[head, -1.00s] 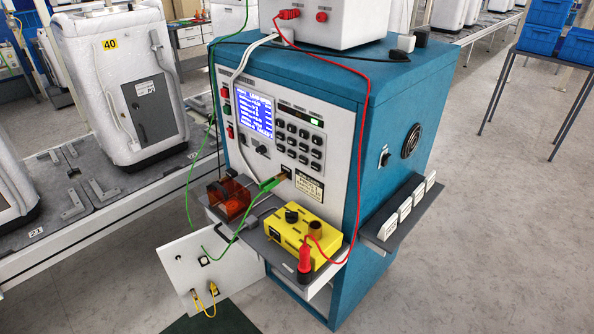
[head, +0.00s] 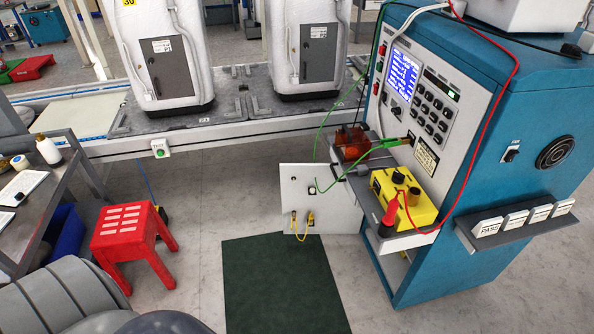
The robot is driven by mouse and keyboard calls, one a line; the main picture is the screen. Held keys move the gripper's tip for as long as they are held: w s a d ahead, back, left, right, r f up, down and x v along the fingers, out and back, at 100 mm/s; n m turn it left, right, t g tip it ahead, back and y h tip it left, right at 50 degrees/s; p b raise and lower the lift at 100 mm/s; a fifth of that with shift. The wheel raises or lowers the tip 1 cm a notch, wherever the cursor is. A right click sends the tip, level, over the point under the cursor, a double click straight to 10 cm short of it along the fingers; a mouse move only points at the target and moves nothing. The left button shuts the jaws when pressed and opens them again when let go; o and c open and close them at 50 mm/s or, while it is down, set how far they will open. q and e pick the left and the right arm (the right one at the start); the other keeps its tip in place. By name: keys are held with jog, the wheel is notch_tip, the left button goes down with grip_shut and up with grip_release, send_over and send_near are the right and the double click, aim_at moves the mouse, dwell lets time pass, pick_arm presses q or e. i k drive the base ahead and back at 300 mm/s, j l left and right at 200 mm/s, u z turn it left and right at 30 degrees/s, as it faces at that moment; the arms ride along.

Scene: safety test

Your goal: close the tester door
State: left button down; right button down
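The tester (head: 440,220) is a blue cabinet with a light front panel, standing at the right in the head view. Its white door (head: 298,180) is low on the front and stands open, swung out to the left of the cabinet. The door carries small fittings and two yellow cables or handles (head: 303,224). The hinge side is partly hidden by the tester's shelf and the things on it. Neither of my grippers shows in the view.
A grey shelf juts out above the door with a yellow box (head: 408,200), an orange-brown box (head: 352,143) and green and red leads. A dark green mat (head: 280,285) lies in front. A red stool (head: 130,235) and a cart (head: 75,150) stand left. A conveyor runs behind.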

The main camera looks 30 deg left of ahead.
aim_at(333, 212)
jog(key=i+j, duration=0.15)
jog(key=j, duration=0.2)
jog(key=i+j+u, duration=0.1)
jog(key=j, duration=0.3)
jog(key=i+j, duration=0.15)
jog(key=j, duration=0.2)
jog(key=i+j, duration=0.15)
jog(key=j, duration=0.2)
jog(key=i+j+u, duration=0.1)
jog(key=j, duration=0.25)
jog(key=i, duration=0.05)
